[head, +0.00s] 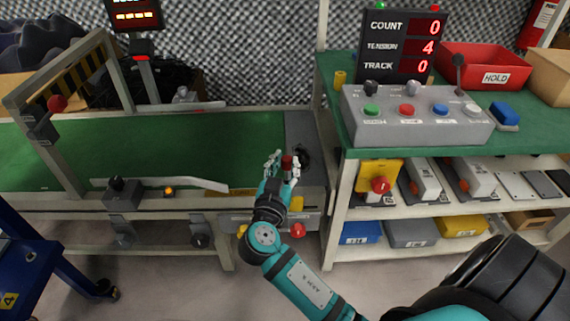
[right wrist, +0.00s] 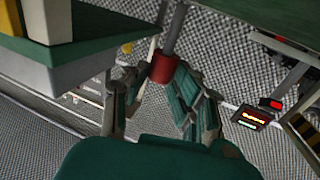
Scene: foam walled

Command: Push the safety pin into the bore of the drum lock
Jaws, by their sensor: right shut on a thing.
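My right gripper (head: 282,168) reaches over the right end of the green conveyor belt. It is shut on the safety pin, whose red grip (head: 288,162) shows between the fingers. In the right wrist view the fingers (right wrist: 158,95) close around the red grip (right wrist: 163,68), and a grey shaft (right wrist: 175,28) extends away from it. The far end of the shaft is out of view there. A dark rounded part (head: 303,157) lies just right of the fingers; I cannot tell whether it is the drum lock. No bore shows clearly. My left gripper is not in view.
The green belt (head: 140,150) runs left, with a yellow-black striped gate frame (head: 80,65) over it. To the right, a green-topped bench (head: 345,145) carries a button console (head: 415,115), a display (head: 402,47) and a red bin (head: 485,70).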

